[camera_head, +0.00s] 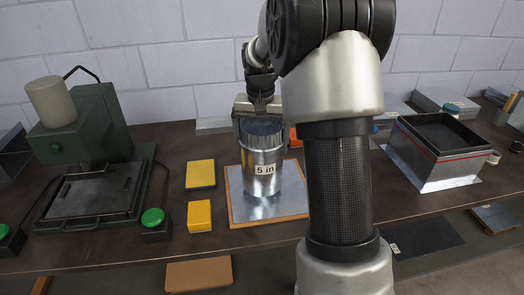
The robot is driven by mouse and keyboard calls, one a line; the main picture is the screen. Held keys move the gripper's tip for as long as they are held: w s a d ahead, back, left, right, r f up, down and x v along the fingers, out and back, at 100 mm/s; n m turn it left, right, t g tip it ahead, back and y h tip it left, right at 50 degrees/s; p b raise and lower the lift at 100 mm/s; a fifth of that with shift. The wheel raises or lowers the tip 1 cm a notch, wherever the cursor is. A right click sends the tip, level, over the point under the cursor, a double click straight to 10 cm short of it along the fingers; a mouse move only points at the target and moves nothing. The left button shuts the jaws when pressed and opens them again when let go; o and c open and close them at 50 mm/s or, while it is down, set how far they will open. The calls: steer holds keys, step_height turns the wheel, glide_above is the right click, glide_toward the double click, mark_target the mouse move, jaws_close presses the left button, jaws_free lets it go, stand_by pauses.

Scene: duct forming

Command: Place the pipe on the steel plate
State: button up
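The pipe (262,158) is a shiny metal cylinder with a white "5 in" label. It stands upright over the steel plate (245,208), a bright sheet with a brown border. I cannot tell whether its lower end touches the plate or hovers just above it. My gripper (262,122) is at the pipe's top rim, with a finger on each side of it, and looks closed on the pipe. My arm hides the plate's right side.
A green press (95,140) with green buttons (152,217) stands at the left. Yellow blocks (200,215) lie left of the plate. A metal box (440,145) sits at the right. The workbench's front edge (120,262) is close to the plate.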

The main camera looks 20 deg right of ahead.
steer(key=shift+f, duration=1.15)
steer(key=o, duration=1.4)
steer(key=shift+f, duration=0.1)
